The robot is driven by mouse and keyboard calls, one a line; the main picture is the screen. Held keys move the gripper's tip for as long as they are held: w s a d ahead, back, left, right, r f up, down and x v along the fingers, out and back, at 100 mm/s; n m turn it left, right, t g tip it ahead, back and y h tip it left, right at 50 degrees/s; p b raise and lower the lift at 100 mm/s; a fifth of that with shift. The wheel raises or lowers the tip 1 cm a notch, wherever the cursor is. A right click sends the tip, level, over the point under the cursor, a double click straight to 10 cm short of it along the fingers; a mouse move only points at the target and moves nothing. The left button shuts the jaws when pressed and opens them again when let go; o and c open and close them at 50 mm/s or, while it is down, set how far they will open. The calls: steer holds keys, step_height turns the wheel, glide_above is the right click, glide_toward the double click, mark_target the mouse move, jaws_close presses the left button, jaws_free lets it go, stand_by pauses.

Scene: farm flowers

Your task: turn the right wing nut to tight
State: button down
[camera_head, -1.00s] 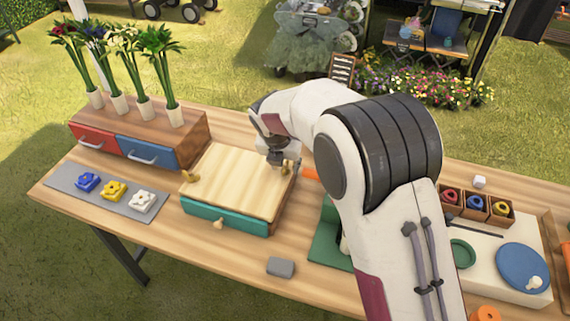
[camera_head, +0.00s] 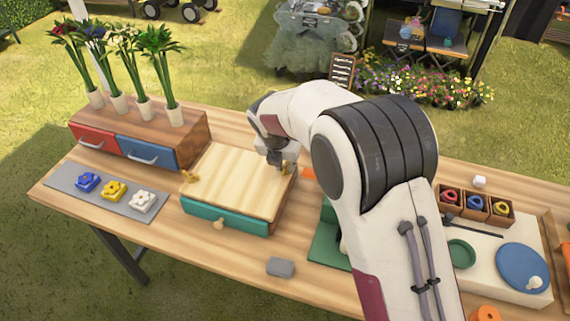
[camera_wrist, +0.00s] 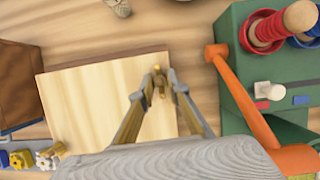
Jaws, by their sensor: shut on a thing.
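The right wing nut (camera_head: 286,167) is a small brass-coloured piece at the right edge of the pale wooden board (camera_head: 232,178). In the wrist view the nut (camera_wrist: 160,84) sits between my fingertips on the board's right side. My gripper (camera_head: 276,160) points down over it, and in the wrist view its two fingers (camera_wrist: 159,82) are shut on it. The fingers partly hide the nut, so its wing angle is hard to tell. The left wing nut (camera_head: 190,177) stands at the board's left edge, clear of my gripper.
A teal drawer (camera_head: 224,216) with a knob is under the board. Flower vases stand on the drawer box (camera_head: 150,140) at left. An orange bar (camera_wrist: 238,95) and a green stand (camera_wrist: 243,65) with red and blue rings are close right. A grey block (camera_head: 280,267) lies in front.

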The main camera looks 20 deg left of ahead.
steer(key=shift+m, duration=0.3)
steer(key=shift+a+m+h, duration=0.1)
steer(key=shift+m+h, duration=0.4)
steer(key=shift+m, duration=0.75)
steer(key=shift+a+m+h, duration=0.1)
steer(key=shift+m+h, duration=0.4)
steer(key=shift+m, duration=0.75)
steer(key=shift+r, duration=0.1)
steer(key=c, duration=1.9)
jaws_free()
steer(key=shift+g, duration=0.3)
steer(key=shift+d+n, duration=0.1)
steer(key=shift+n, duration=0.3)
